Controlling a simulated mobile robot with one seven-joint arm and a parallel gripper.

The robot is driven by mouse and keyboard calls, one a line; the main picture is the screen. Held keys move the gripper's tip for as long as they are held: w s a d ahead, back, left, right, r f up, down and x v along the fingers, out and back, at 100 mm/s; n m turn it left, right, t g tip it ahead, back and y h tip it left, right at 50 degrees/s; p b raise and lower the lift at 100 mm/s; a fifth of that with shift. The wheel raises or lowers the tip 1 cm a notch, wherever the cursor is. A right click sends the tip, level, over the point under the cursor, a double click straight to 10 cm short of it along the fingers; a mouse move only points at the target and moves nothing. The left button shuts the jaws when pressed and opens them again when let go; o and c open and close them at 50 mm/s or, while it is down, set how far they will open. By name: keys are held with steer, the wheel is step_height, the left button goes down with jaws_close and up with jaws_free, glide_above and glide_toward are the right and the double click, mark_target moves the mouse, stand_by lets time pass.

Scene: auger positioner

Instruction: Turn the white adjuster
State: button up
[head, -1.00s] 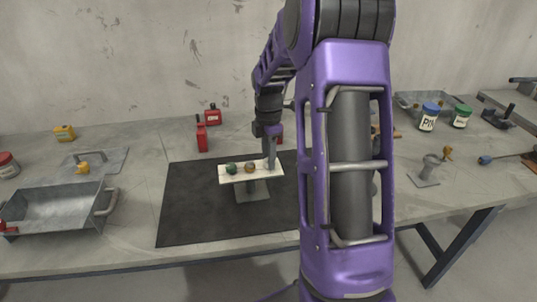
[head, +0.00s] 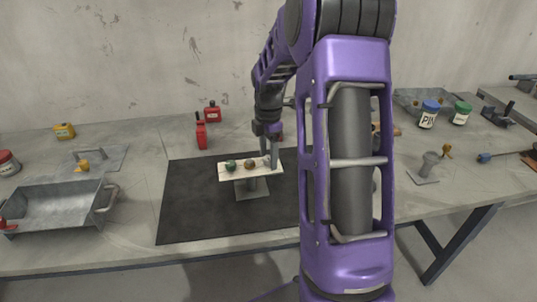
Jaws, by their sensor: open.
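A pale board (head: 240,176) stands on a metal foot (head: 252,190) on the dark mat. A green knob (head: 230,166) sits at its left and a brown knob (head: 250,165) near its middle. My gripper (head: 269,161) points down over the right end of the board, its two fingers apart. The white adjuster is not clearly made out; the right end of the board is partly covered by the fingers. I cannot tell whether the fingers touch anything there.
The dark mat (head: 190,210) is otherwise bare. Red containers (head: 201,132) stand behind it. A metal tray (head: 58,208) lies at left. A metal stand (head: 425,170) and lidded jars (head: 429,115) are at right. My arm hides part of the table.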

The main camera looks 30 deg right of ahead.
mark_target(268, 157)
step_height(268, 157, up, 17)
steer(key=shift+r, duration=0.2)
stand_by(0.3)
steer(key=shift+w, duration=0.1)
stand_by(0.3)
